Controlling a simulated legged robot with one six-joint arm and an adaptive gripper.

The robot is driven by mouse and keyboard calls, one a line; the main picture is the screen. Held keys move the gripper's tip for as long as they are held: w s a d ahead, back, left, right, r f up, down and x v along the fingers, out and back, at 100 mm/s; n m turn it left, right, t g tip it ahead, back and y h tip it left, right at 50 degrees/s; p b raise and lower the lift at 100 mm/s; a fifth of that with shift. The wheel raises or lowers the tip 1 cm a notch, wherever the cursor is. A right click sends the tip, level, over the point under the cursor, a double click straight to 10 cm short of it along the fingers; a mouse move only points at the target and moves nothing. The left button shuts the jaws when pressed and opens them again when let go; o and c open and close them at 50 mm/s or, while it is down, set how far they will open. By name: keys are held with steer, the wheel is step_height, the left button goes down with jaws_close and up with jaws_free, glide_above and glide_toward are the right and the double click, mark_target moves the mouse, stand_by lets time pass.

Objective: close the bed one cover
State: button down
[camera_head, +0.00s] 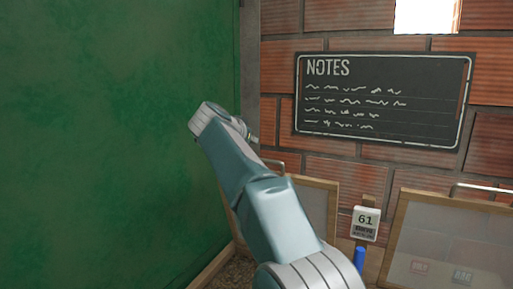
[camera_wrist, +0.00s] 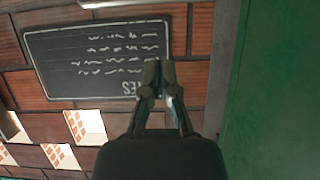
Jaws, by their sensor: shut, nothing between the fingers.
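Two wood-framed, clear-panelled covers stand raised against the brick wall in the head view: a left cover (camera_head: 318,203), partly hidden behind my arm, and a right cover (camera_head: 440,238), cut off by the frame edge. Each has a metal handle along its top edge. I cannot read which one belongs to bed one. Dark brown material (camera_head: 236,272) shows below the left cover, beside the green wall. My gripper (camera_wrist: 159,72) is shut and empty in the wrist view, raised in front of the wall and apart from both covers.
A green wall (camera_head: 110,140) fills the left side. A notes board (camera_head: 384,98) hangs on the brick wall. A small display reading 61 (camera_head: 365,223) and a blue object (camera_head: 359,258) sit between the covers. Square openings (camera_wrist: 90,126) show in the brick wall.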

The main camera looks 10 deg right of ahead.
steer(key=x, duration=0.8)
steer(key=shift+s+a+f, duration=0.1)
steer(key=shift+a+f, duration=0.15)
steer(key=shift+f, duration=0.1)
steer(key=shift+s+a+f, duration=0.25)
steer(key=shift+s+f, duration=0.1)
steer(key=shift+s, duration=0.15)
steer(key=shift+s+a+f, duration=0.3)
steer(key=shift+s+f, duration=0.05)
steer(key=shift+s, duration=0.15)
steer(key=shift+s+a, duration=0.15)
steer(key=shift+a, duration=0.05)
